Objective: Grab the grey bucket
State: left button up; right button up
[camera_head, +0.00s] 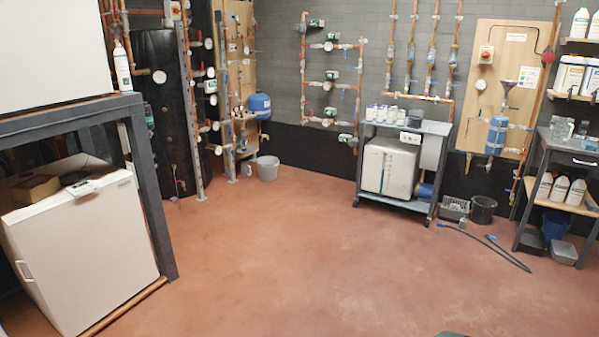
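The grey bucket (268,168) stands upright on the red floor at the back of the room. It is near the foot of the pipe-covered board, left of the middle of the head view. It is small at this distance, and nothing visible covers it. Neither of my grippers shows in the head view.
A wide stretch of bare floor (290,250) is clear up to the bucket. A white cabinet (85,245) under a dark frame stands at left. A wheeled cart (418,205) stands at back right, with a black bucket (483,209) and a hose (497,256) beyond it.

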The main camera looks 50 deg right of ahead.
aim_at(268, 166)
jog(key=z, duration=1.45)
jog(key=i+z, duration=0.1)
jog(key=i, duration=0.3)
jog(key=i+z, duration=0.15)
jog(key=i, duration=1.4)
jog(key=i+l, duration=0.1)
jog(key=i, duration=4.75)
jog(key=i+u, duration=0.2)
jog(key=i, duration=0.35)
jog(key=i+l+u, duration=0.25)
jog(key=i, duration=0.25)
jog(key=i+l+u, duration=0.2)
jog(key=i, duration=0.3)
jog(key=i+j, duration=0.05)
